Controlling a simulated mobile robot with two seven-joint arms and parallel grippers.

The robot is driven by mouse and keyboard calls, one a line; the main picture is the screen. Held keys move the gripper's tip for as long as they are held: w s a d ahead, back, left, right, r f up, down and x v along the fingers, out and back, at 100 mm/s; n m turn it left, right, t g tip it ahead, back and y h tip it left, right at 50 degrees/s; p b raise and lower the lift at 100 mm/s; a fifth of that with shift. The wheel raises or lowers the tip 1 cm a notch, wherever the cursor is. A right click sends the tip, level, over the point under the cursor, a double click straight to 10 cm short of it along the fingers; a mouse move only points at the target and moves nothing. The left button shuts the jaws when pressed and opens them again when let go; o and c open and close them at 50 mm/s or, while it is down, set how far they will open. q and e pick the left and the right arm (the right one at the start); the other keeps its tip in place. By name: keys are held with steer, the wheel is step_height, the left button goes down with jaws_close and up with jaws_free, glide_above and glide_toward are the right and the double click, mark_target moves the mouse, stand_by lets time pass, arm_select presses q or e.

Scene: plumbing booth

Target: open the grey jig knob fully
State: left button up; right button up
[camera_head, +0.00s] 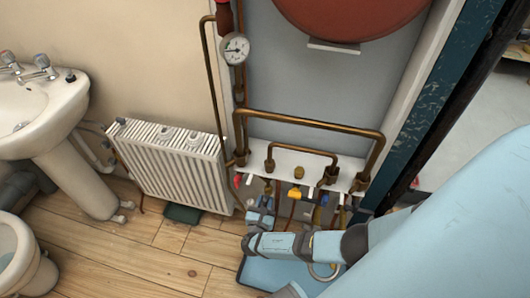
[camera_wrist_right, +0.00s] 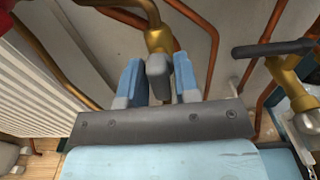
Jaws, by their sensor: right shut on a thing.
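The grey jig knob (camera_wrist_right: 158,75) sits on the end of a brass valve (camera_wrist_right: 158,40) in the right wrist view. My right gripper (camera_wrist_right: 158,82) has its two blue fingers on either side of the knob and is shut on it. In the head view my right gripper (camera_head: 263,203) is at the lower left of the pipe jig, below the white bracket (camera_head: 287,158). The knob is small there and mostly hidden by the fingers. How far the knob is turned cannot be told. My left gripper is not in view.
A red handle (camera_head: 237,181), a yellow handle (camera_head: 294,193) and a blue handle (camera_head: 325,199) are close by. A dark lever (camera_wrist_right: 272,48) on a brass valve is right of my gripper. A white radiator (camera_head: 175,165) stands left of the jig. Copper pipes run behind.

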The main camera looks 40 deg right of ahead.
steer(key=shift+d, duration=0.1)
steer(key=o, duration=0.7)
